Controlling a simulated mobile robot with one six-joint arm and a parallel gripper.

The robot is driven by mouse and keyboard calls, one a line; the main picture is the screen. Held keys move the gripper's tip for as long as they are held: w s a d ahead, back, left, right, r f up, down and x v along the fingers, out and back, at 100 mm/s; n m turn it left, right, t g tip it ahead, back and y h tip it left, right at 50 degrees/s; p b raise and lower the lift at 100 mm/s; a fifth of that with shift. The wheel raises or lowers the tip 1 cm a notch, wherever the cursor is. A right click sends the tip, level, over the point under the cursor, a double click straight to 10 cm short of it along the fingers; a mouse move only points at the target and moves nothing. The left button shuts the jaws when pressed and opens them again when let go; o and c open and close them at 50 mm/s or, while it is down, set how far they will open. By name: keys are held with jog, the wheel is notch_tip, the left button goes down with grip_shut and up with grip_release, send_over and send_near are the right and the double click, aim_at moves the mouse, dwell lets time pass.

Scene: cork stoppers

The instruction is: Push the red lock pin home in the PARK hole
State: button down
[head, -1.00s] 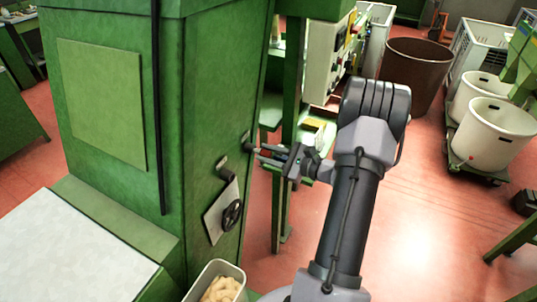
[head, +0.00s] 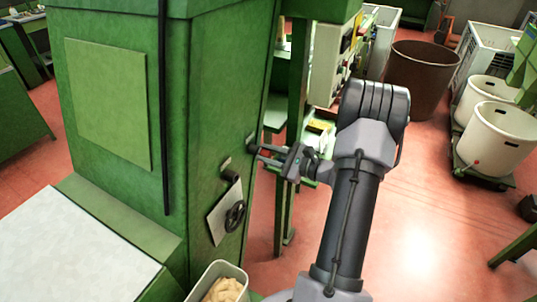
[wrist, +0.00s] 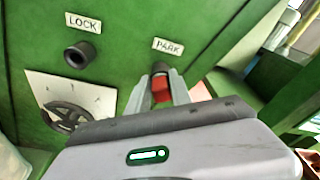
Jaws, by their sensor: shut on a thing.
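The red lock pin (wrist: 160,88) shows in the wrist view between the two fingers of my gripper (wrist: 166,86). The gripper is shut on it, just below the PARK label (wrist: 168,46). The dark rim of the PARK hole (wrist: 160,68) shows right behind the pin; how deep the pin sits is hidden by the fingers. In the head view my gripper (head: 258,152) reaches the side of the green machine (head: 215,110). The LOCK hole (wrist: 79,55), a dark collar under the LOCK label (wrist: 82,23), is to the left and looks empty.
A black handwheel (wrist: 62,117) on a pale plate sits below the LOCK hole. A bin of corks (head: 222,285) stands at the machine's foot. A green post (head: 290,130) rises close behind my gripper.

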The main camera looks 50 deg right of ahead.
jog(key=c, duration=1.1)
grip_release()
jog(key=p+v, duration=0.3)
jog(key=v, duration=1.4)
jog(key=shift+s+r, duration=0.1)
jog(key=shift+s, duration=0.05)
